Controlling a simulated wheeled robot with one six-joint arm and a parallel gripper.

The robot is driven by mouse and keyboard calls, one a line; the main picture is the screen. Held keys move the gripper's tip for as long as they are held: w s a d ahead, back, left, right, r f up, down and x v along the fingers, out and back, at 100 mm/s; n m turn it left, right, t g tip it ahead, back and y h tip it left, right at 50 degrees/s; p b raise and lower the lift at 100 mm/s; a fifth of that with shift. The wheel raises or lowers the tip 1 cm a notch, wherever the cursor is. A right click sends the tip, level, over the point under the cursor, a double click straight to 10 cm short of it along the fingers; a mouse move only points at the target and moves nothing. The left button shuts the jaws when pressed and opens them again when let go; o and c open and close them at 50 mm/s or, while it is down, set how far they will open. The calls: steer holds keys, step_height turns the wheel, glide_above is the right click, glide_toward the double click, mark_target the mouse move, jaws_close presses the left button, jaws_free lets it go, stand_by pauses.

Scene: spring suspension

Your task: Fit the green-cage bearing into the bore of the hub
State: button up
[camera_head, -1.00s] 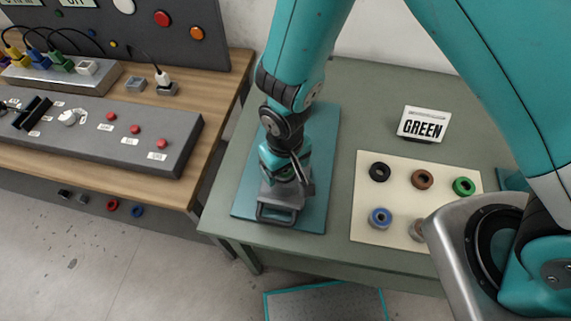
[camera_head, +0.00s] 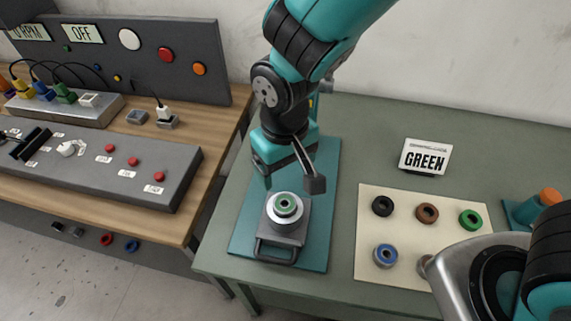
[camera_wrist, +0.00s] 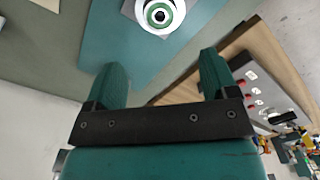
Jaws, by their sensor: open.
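The hub (camera_head: 283,220) is a pale metal cylinder on a grey block with a handle, standing on the teal mat. The green-cage bearing (camera_head: 285,204) shows as a green ring at the centre of the hub's top. Its seating depth cannot be told. In the wrist view the bearing (camera_wrist: 158,15) appears as a green ring inside a pale ring, near the top edge. My gripper (camera_wrist: 162,62) is open and empty there, its two fingers wide apart and clear of the hub. In the head view my gripper is behind and above the hub, partly hidden by my wrist.
A teal mat (camera_head: 318,225) lies under the block. To the right, a cream board (camera_head: 400,222) holds black, brown, green and blue rings, below a "GREEN" sign (camera_head: 425,157). A wooden bench with a control panel (camera_head: 105,165) stands at left.

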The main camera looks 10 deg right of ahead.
steer(key=s+d+r+y, duration=0.35)
steer(key=d+r, duration=0.25)
steer(key=r, duration=0.5)
steer(key=s+d+r+n, duration=0.2)
steer(key=s+d+r, duration=0.25)
steer(key=s, duration=0.25)
steer(key=f+b, duration=0.3)
steer(key=b, duration=0.1)
steer(key=shift+w+a+f+y, duration=0.15)
steer(key=shift+a+f+y, duration=0.05)
steer(key=shift+a+y, duration=0.15)
